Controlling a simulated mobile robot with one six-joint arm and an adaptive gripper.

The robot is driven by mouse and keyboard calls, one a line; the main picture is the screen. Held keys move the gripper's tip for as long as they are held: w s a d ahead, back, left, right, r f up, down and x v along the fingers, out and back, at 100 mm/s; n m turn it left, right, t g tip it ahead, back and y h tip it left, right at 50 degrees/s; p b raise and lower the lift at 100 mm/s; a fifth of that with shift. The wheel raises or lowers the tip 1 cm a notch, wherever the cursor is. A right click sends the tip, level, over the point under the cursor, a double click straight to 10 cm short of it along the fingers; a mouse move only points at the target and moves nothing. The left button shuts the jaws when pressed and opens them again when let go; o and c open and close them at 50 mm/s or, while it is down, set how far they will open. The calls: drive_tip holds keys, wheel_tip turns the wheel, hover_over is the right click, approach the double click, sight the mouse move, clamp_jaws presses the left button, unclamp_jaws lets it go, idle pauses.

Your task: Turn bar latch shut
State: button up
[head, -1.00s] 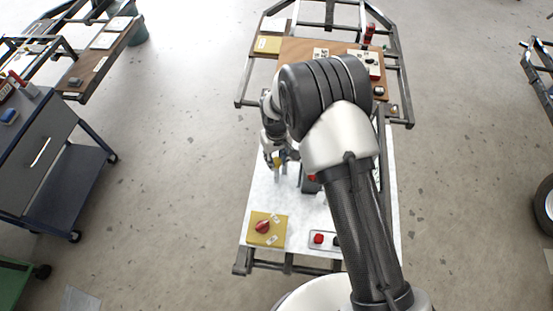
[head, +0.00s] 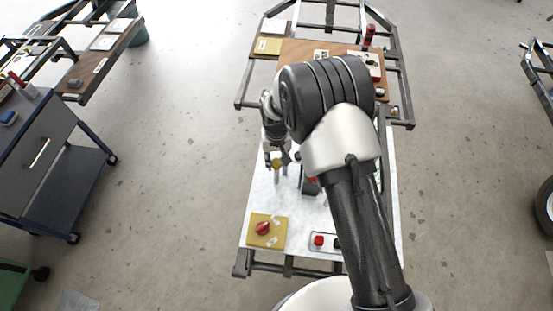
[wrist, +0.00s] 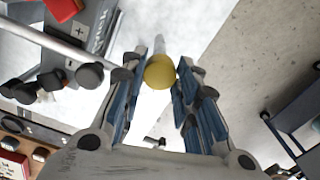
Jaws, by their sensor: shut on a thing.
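A yellow ball knob (wrist: 160,71) on a pale upright stem sits between my fingers in the wrist view. My gripper (wrist: 161,72) is shut on this knob, with one blue-padded finger on each side. In the head view, the yellow knob (head: 276,163) shows just below my gripper (head: 281,157), over the white panel. A long grey bar (wrist: 48,40) with a dark end runs at the left of the wrist view. I cannot tell whether it joins the knob's stem. My arm hides much of the panel's right side in the head view.
A mustard plate with a red knob (head: 263,228) lies at the panel's near left corner. A red button (head: 319,240) is to its right. A brown board (head: 300,50) lies beyond. A grey cart (head: 45,150) stands left, with clear floor between.

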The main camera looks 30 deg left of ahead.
sight(277, 162)
drive_tip(key=o, duration=1.1)
drive_tip(key=shift+c, duration=0.2)
wheel_tip(277, 162, up, 12)
